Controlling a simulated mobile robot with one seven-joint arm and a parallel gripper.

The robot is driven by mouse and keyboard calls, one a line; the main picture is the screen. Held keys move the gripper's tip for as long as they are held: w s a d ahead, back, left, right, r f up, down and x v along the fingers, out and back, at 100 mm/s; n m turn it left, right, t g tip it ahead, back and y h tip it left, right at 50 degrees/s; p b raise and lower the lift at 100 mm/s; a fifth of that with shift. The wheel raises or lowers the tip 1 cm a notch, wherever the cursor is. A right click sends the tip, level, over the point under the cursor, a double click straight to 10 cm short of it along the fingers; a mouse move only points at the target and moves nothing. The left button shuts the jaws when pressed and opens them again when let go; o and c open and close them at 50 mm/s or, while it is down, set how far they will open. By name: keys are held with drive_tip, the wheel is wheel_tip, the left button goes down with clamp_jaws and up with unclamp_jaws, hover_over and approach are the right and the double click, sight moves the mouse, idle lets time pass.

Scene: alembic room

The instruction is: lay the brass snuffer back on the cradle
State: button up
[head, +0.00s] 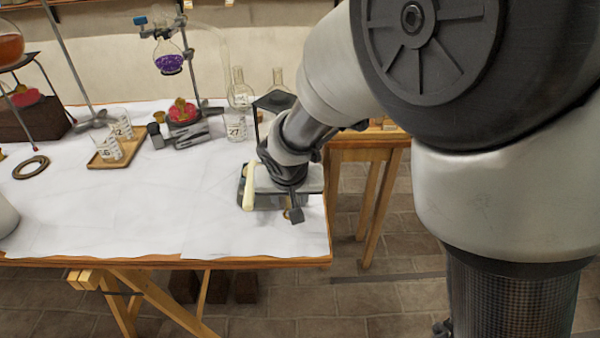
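My gripper (292,212) is low over the right front part of the white-topped table (150,220), close to its right edge. The hand is seen from above and behind, and a dark finger end shows below it. A small brownish bit (286,214) shows beside that finger end; it may be part of the brass snuffer, but I cannot tell. Whether the fingers are open or shut is not visible. A cream rod, perhaps a candle (249,188), stands just left of the hand. A dark grey object (243,186) lies partly behind it. I cannot make out the cradle.
A lantern-like dark frame (273,101) and clear bottles (240,92) stand behind my arm. A wooden tray (118,150) with beakers is at the left, near a dark ring (31,167). A purple flask (168,58) hangs at the back. The table's front middle is clear.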

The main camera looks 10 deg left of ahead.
drive_tip(key=p+v, duration=0.4)
drive_tip(key=v, duration=1.3)
drive_tip(key=s+d+r+m, duration=0.1)
drive_tip(key=d+r, duration=0.1)
drive_tip(key=d, duration=0.5)
drive_tip(key=d+r+m, duration=0.1)
drive_tip(key=d+r, duration=0.2)
drive_tip(key=d, duration=0.4)
drive_tip(key=s+d+r+m+h, duration=0.1)
drive_tip(key=s+d+r, duration=0.1)
drive_tip(key=s+d, duration=0.85)
wheel_tip(320, 180, up, 21)
drive_tip(key=w+p, duration=0.1)
drive_tip(key=p, duration=2)
drive_tip(key=shift+w+d+f+t, duration=0.2)
drive_tip(key=shift+d+t, duration=0.1)
drive_tip(key=shift+d, duration=0.2)
drive_tip(key=shift+r, duration=0.3)
drive_tip(key=shift+c, duration=0.7)
drive_tip(key=shift+a+f, duration=0.1)
